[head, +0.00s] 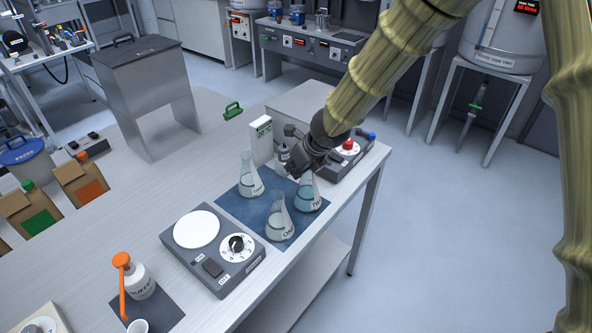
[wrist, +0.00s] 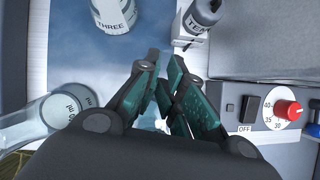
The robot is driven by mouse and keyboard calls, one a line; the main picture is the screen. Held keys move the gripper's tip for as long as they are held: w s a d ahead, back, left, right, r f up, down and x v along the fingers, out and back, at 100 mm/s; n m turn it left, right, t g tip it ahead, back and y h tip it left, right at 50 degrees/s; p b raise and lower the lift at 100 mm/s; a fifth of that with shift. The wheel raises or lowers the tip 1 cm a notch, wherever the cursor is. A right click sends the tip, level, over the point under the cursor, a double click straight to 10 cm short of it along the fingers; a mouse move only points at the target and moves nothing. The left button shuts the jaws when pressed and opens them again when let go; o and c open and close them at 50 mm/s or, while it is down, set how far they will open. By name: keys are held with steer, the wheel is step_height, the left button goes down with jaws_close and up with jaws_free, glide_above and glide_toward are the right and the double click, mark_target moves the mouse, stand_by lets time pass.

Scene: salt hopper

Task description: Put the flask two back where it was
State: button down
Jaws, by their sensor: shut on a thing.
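My gripper (head: 301,170) is shut on the neck of flask two (head: 308,194), a conical glass flask with blue liquid. Flask two is upright over the right corner of the dark blue mat (head: 233,201); I cannot tell whether its base touches. In the wrist view the fingers (wrist: 165,75) hide most of it. Flask one (head: 280,220) stands on the mat in front, and shows at the left in the wrist view (wrist: 45,115). Flask three (head: 250,178) stands on the mat at the back left, and at the top in the wrist view (wrist: 112,12).
A hotplate with a white disc (head: 197,230) stands left of the mat. A grey device with a red knob (head: 348,145) is close behind my gripper. A small dark bottle (head: 283,152) and a white box (head: 261,141) stand behind the mat. The table edge is close on the right.

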steer(key=shift+f, duration=0.3)
steer(key=c, duration=1.4)
jaws_free()
steer(key=shift+c, duration=0.2)
steer(key=shift+p+v, duration=0.55)
steer(key=shift+v, duration=5.5)
